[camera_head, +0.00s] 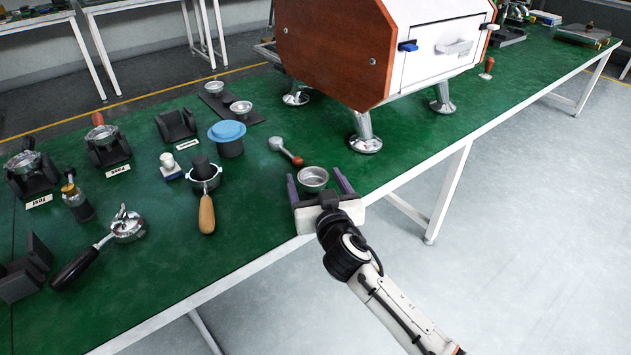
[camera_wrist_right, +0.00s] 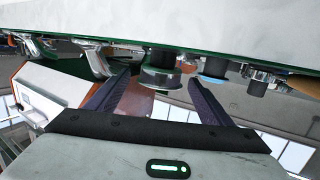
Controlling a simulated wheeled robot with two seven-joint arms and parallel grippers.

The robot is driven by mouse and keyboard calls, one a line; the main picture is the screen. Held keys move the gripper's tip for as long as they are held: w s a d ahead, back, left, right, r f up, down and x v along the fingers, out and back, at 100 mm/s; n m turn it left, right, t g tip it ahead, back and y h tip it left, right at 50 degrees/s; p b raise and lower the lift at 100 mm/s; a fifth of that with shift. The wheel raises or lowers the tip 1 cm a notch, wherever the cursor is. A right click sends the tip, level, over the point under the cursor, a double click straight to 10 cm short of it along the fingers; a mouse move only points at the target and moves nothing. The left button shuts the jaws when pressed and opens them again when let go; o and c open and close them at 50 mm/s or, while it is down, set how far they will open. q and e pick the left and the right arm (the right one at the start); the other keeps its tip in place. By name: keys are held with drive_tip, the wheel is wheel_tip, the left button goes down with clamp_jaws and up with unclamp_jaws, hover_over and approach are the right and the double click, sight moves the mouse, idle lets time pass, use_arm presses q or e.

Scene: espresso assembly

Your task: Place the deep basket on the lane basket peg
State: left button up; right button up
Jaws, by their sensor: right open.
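A metal basket (camera_head: 313,177) stands on the green table near its front edge, between the two purple-grey fingers of my right gripper (camera_head: 319,183). The fingers are spread on either side of it, with visible gaps. In the right wrist view, which is upside down, the basket (camera_wrist_right: 160,78) shows beyond and between the open fingers (camera_wrist_right: 152,88). Two similar metal baskets, the back one (camera_head: 214,87) and the front one (camera_head: 241,107), sit at a dark strip (camera_head: 232,117) farther back. I cannot make out a peg there. My left gripper is not in view.
A small metal-headed tool (camera_head: 282,147) lies just behind the right gripper. A portafilter with a wooden handle (camera_head: 206,211) and a blue-lidded container (camera_head: 228,140) stand to the left. The espresso machine (camera_head: 345,50) rises behind.

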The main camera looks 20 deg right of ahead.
drive_tip(key=shift+r, duration=0.15)
drive_tip(key=shift+s, duration=0.35)
drive_tip(key=s+r+p, duration=0.1)
drive_tip(key=s+r, duration=0.1)
drive_tip(key=s, duration=0.8)
drive_tip(key=s+a+f+n+g+y, duration=0.1)
drive_tip(key=s+f+g+y, duration=0.1)
drive_tip(key=s+f, duration=0.8)
drive_tip(key=s+a+f+n+g+y, duration=0.2)
drive_tip(key=s+f+g, duration=0.3)
drive_tip(key=s+f, duration=0.5)
drive_tip(key=s, duration=0.3)
drive_tip(key=shift+s+f, duration=0.15)
drive_tip(key=shift+s, duration=0.15)
